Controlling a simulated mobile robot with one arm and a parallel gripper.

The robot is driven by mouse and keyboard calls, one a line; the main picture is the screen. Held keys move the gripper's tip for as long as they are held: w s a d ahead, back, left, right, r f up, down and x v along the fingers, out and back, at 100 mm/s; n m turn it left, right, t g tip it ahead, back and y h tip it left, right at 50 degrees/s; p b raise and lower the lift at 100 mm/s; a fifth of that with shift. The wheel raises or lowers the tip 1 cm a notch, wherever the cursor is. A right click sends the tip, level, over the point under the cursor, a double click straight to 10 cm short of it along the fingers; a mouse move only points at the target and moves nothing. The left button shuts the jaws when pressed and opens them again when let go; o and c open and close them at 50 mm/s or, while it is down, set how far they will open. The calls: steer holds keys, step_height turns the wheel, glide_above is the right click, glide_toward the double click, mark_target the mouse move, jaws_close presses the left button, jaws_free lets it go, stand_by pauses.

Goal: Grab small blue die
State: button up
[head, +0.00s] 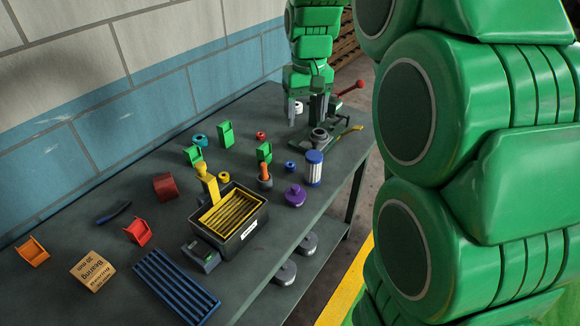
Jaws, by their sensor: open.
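A small blue round piece (290,167), which looks like the small blue die, lies on the grey workbench (115,240) in the head view. It sits just left of a blue-and-white cylinder (314,167). My gripper (308,117) is open, pointing down at the far end of the bench. It is beyond the small blue piece and slightly to its right, near a metal device with a red-knobbed lever (345,92). No object shows clearly between the fingers. A larger teal ring (200,140) lies farther left.
A purple knob (296,195), an orange-topped piece (265,176) and green brackets (225,133) surround the blue piece. A black bin with a yellow grid (228,222) stands nearer. A wall bounds the bench on the left. My green arm covers the right side.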

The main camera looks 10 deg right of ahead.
steer(key=w+f+t, duration=0.1)
steer(key=w+f, duration=0.3)
steer(key=w, duration=1.2)
glide_toward(290, 164)
steer(key=shift+w+f+n, duration=0.15)
steer(key=shift+f+n, duration=0.15)
steer(key=shift+f, duration=0.05)
steer(key=shift+w+f, duration=0.15)
steer(key=shift+f, duration=1.85)
steer(key=shift+w+f, duration=0.15)
steer(key=shift+f, duration=1.85)
steer(key=c, duration=1.2)
